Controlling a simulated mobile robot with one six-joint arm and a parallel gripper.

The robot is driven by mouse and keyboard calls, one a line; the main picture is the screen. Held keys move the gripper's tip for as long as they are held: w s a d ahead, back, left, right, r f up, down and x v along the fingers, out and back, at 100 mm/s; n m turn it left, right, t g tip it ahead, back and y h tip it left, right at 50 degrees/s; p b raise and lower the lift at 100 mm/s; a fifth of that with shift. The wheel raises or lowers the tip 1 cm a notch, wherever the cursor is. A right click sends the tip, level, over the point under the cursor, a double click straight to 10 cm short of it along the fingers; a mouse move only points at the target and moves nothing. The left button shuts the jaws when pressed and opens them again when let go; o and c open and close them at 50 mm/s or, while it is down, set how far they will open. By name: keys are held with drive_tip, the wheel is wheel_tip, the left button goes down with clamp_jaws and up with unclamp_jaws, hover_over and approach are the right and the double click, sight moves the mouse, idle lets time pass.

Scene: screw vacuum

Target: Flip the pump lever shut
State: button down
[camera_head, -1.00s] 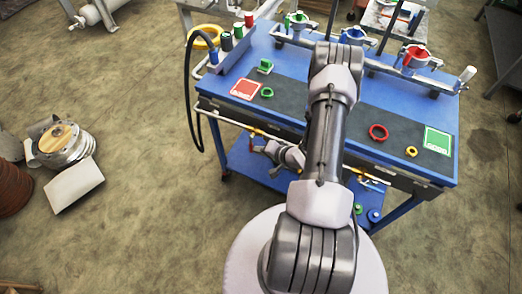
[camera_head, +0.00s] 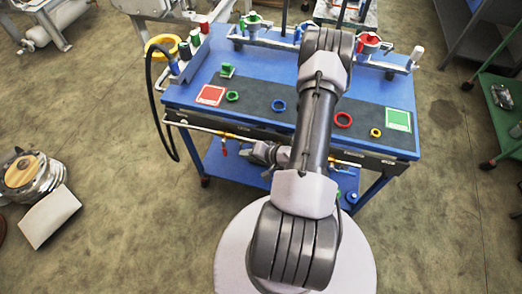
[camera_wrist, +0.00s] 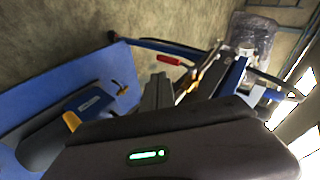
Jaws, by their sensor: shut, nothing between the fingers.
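A red lever (camera_head: 224,148) hangs from the brass-coloured pipe along the front edge of the blue workbench in the head view. A red handle also shows in the wrist view (camera_wrist: 170,60), just beyond my gripper's fingers. My gripper (camera_head: 245,151) is below the bench's front edge, to the right of the red lever, pointing left. In the wrist view my gripper (camera_wrist: 157,85) is shut and empty. The handle looks apart from the fingers; whether anything touches is hard to tell. Part of my wrist is hidden behind my arm in the head view.
The blue bench (camera_head: 400,103) carries several coloured rings, a red plate (camera_head: 210,95) and a green plate (camera_head: 398,120). A lower blue shelf (camera_head: 225,170) lies under my gripper. A black hose (camera_head: 153,110) hangs at the bench's left.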

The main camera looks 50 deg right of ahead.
drive_tip(key=p+v, duration=0.2)
drive_tip(key=v, duration=0.7)
drive_tip(key=shift+s+r+p, duration=0.15)
drive_tip(key=shift+p, duration=0.15)
drive_tip(key=shift+d, duration=0.1)
